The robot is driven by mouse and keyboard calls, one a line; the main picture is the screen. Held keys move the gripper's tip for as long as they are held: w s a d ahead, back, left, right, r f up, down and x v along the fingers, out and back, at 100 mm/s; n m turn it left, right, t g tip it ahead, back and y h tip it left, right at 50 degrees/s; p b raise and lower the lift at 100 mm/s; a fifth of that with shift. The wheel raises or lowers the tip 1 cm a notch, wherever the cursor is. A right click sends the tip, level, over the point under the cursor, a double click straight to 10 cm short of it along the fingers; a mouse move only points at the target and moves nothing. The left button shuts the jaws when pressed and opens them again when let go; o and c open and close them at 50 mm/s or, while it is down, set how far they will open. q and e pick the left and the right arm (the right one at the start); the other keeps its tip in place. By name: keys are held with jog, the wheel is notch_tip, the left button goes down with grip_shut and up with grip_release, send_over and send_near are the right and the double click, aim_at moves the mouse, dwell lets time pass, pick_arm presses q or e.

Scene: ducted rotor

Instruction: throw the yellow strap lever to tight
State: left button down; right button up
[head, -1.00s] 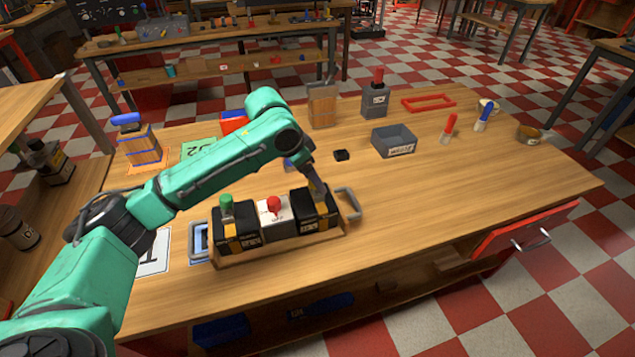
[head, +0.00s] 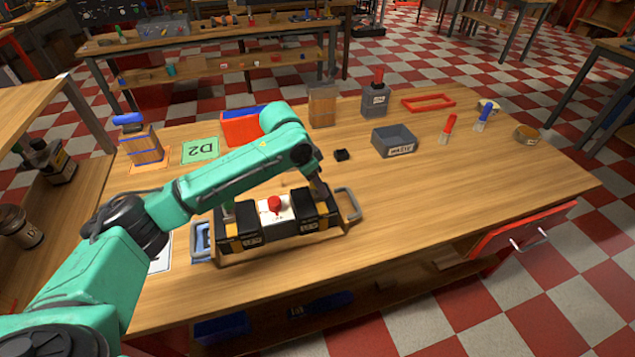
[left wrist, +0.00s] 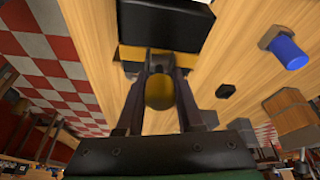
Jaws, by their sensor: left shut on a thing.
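My left gripper (head: 319,193) is over the right black box (head: 318,222) in the head view. In the left wrist view my left gripper (left wrist: 162,100) is shut on a rounded yellow piece, which I take to be the yellow strap lever (left wrist: 158,93). Beyond it are a yellow band (left wrist: 131,54) and the black box (left wrist: 165,22). The lever is hidden in the head view, and I cannot tell its exact angle. My right gripper is not in view.
The white box has a red knob (head: 274,204). A grey bin (head: 394,141) and a small black block (head: 341,155) lie behind the tray.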

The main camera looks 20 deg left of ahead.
pick_arm(q)
jog(key=y+p, duration=0.1)
jog(key=p, duration=0.2)
jog(key=d+g+y+p, duration=0.1)
jog(key=p, duration=0.2)
jog(key=shift+w+r+g+y, duration=0.3)
jog(key=shift+r, duration=0.05)
jog(key=shift+w+d+f+y, duration=0.1)
jog(key=shift+f+y, duration=0.1)
jog(key=shift+y, duration=0.2)
jog(key=shift+d+f+g+y, duration=0.1)
jog(key=shift+f+g+y, duration=0.15)
jog(key=shift+g+y, duration=0.15)
jog(key=shift+w+d+f+y+b, duration=0.1)
jog(key=shift+w+f+y+b, duration=0.05)
jog(key=shift+f+y+b, duration=0.15)
jog(key=g+y+b, duration=0.1)
jog(key=b, duration=0.4)
jog(key=g+y+b, duration=0.1)
jog(key=b, duration=0.4)
jog(key=shift+w+d+f, duration=0.2)
jog(key=shift+f, duration=0.1)
jog(key=shift+r, duration=0.1)
jog(key=shift+s, duration=0.1)
jog(key=shift+r, duration=0.1)
